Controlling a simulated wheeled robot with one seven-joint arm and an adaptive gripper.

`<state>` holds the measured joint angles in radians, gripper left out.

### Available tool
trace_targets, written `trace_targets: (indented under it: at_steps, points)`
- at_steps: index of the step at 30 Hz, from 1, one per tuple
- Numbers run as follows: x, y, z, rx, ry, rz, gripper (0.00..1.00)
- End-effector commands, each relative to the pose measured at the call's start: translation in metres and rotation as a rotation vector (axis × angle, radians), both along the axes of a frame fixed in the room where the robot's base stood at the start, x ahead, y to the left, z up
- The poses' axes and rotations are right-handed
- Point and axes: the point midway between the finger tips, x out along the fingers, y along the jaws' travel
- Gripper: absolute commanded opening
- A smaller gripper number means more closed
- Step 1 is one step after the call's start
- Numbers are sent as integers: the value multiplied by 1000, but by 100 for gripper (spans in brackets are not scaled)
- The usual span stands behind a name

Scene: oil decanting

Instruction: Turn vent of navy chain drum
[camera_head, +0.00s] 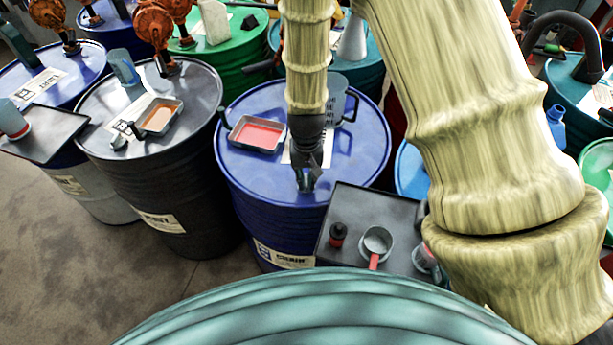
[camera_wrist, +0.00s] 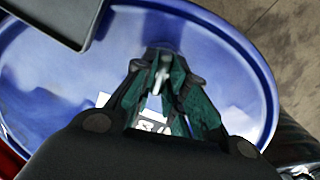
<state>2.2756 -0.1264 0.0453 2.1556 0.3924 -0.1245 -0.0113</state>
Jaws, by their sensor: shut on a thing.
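The navy chain drum (camera_head: 240,190) stands upright in the middle of the head view, with a label reading "CHAIN" low on its front. Its blue lid also fills most of the wrist view (camera_wrist: 50,105). The vent (camera_head: 304,180) is a small metal fitting near the front edge of the lid; in the wrist view it is a grey piece (camera_wrist: 160,74) between the fingertips. My gripper (camera_head: 306,172) points down over the lid and is shut on the vent. The fingers hide part of it.
On the same lid are a tray with red liquid (camera_head: 257,134) and a blue-grey mug (camera_head: 340,97). A dark side table (camera_head: 350,205) with a small pan (camera_head: 377,241) and a dark red-based bottle (camera_head: 338,234) adjoins the drum's right. A black drum (camera_head: 150,190) stands close left.

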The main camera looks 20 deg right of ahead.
Motion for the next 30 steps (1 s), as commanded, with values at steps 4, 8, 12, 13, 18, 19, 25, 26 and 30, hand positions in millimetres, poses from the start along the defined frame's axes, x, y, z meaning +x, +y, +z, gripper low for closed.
trace_targets:
  at_steps: [4,8,12,13,18,19,25,26,30]
  points:
    - [2,-1,1,-1,-5,-10,0]
    - [2,-1,1,-1,-5,-11,0]
    - [2,-1,1,-1,-5,-10,0]
    - [2,-1,1,-1,-5,-10,0]
    - [2,0,1,-1,-4,-9,36]
    - [2,0,1,-1,-4,-9,36]
    - [1,0,1,-1,-2,-7,36]
    - [1,0,1,-1,-2,-7,36]
    - [1,0,7,-1,-2,-7,36]
